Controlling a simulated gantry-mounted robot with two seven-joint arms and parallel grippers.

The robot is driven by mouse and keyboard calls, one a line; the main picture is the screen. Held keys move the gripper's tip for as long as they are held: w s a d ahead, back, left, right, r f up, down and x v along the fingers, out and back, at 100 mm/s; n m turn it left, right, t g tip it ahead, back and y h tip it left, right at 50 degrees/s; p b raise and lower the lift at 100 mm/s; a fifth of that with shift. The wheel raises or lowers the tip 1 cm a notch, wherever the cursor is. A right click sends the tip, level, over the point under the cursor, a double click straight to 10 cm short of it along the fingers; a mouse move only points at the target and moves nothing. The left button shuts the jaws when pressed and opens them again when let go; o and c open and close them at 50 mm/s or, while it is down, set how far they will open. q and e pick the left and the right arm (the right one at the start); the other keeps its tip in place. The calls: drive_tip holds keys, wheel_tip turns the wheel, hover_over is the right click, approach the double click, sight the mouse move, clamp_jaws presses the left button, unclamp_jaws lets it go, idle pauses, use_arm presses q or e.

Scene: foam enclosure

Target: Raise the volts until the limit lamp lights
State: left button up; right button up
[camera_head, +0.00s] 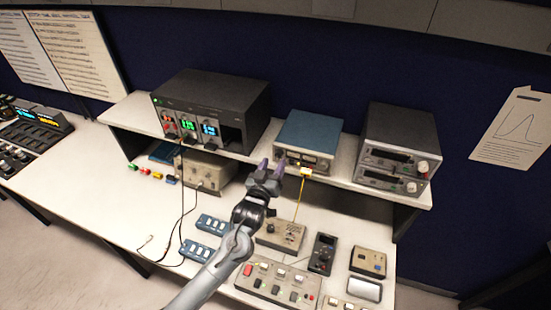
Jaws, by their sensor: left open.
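A blue-topped instrument (312,131) with a pale front panel stands in the middle of the shelf. Small dials or knobs show on its front, too small to read; I cannot make out a volts control or a limit lamp for sure. My right gripper is not in view.
A yellow cable (299,198) hangs from the instrument's front. A black unit with lit displays (210,103) stands left on the shelf (135,112), two stacked dark units (398,150) right. Button boxes and a handheld meter (322,253) crowd the lower bench; its left part is clearer.

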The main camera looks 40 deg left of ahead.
sight(279, 154)
use_arm(q)
drive_tip(key=shift+x, duration=1.4)
clamp_jaws()
